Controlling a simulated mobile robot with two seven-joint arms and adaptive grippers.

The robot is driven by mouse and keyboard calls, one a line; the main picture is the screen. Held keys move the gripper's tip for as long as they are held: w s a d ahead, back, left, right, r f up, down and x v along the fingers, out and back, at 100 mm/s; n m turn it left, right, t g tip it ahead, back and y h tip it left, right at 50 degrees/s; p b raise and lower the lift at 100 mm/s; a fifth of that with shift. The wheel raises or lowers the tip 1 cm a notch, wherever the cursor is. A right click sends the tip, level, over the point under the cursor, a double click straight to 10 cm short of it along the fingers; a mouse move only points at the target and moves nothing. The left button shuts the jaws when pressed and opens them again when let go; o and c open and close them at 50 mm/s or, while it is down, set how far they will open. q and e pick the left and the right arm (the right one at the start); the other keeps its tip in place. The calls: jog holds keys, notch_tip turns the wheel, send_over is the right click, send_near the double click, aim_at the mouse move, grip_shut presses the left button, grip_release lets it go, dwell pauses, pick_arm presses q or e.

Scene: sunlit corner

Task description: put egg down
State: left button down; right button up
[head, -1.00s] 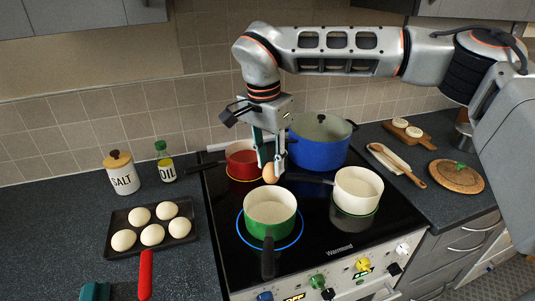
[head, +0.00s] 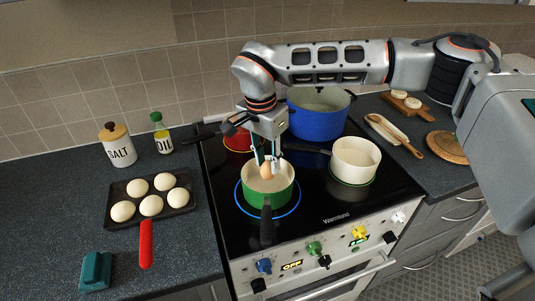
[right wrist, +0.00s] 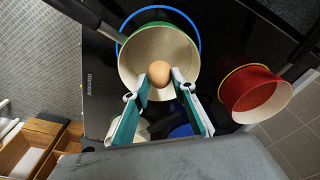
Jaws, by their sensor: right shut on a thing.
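A brown egg (head: 267,171) is held between the fingertips of my right gripper (head: 266,164). The egg is over the open mouth of the green saucepan (head: 268,200), which has a cream inside and stands on the lit blue ring of the hob. In the right wrist view the egg (right wrist: 159,72) shows between the two teal-and-white fingers, with the pan's pale inside (right wrist: 140,50) behind it. I cannot tell whether the egg touches the pan. My left gripper is not in view.
A cream pan (head: 356,158) stands right of the green one. A blue pot (head: 320,120) and a red pan (head: 237,141) are behind. A dark tray (head: 178,205) of several pale round pieces, a salt jar (head: 117,146) and oil bottle (head: 161,137) stand left.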

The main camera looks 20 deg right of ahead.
aim_at(267, 163)
jog(key=shift+f, duration=0.1)
jog(key=o, duration=0.8)
jog(key=shift+r, duration=0.25)
notch_tip(267, 163, up, 5)
jog(key=shift+r, duration=0.75)
